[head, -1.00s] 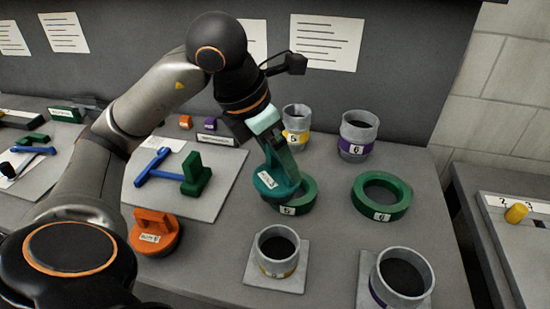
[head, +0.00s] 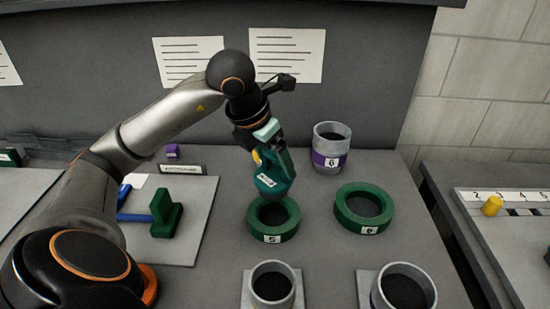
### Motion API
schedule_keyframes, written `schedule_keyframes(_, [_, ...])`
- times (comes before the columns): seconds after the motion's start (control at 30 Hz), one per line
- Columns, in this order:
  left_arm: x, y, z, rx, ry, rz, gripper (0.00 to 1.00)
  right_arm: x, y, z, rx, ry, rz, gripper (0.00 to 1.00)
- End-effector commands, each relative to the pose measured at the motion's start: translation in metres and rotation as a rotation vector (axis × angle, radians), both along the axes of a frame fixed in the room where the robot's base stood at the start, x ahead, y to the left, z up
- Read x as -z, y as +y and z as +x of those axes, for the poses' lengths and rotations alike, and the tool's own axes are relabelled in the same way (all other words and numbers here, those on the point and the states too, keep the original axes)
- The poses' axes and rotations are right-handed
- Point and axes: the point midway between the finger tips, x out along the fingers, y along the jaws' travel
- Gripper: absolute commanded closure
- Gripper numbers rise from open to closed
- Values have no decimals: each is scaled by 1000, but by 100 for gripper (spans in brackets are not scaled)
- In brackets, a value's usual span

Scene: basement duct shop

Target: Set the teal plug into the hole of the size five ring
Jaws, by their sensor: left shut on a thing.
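The teal plug (head: 276,182) is a squat round piece with a white label, held tilted in my left gripper (head: 270,148). The gripper is shut on it. The plug is just above the back part of the size five ring (head: 268,236), a green ring with a label reading 5. I cannot tell whether the plug touches the ring. The ring's dark hole shows below the plug. A second green ring, labelled 6 (head: 347,221), lies to the right. My right gripper is not in view.
A grey pipe with a purple band (head: 320,160) stands behind the rings. Two grey sockets (head: 258,300) (head: 420,302) stand in front. A green block (head: 163,226) lies on a board at left. A side table with a yellow knob (head: 491,206) is at right.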

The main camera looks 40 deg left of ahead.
Motion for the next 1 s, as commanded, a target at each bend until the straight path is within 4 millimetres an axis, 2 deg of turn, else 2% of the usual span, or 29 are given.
schedule_keyframes(0.27, [20,0,0,0,-1,0,100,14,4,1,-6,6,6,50])
schedule_keyframes(0.6, [52,0,0,0,-1,-1,100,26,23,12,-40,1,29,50])
schedule_keyframes(1.0, [54,0,0,0,-1,-1,100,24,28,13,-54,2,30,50])
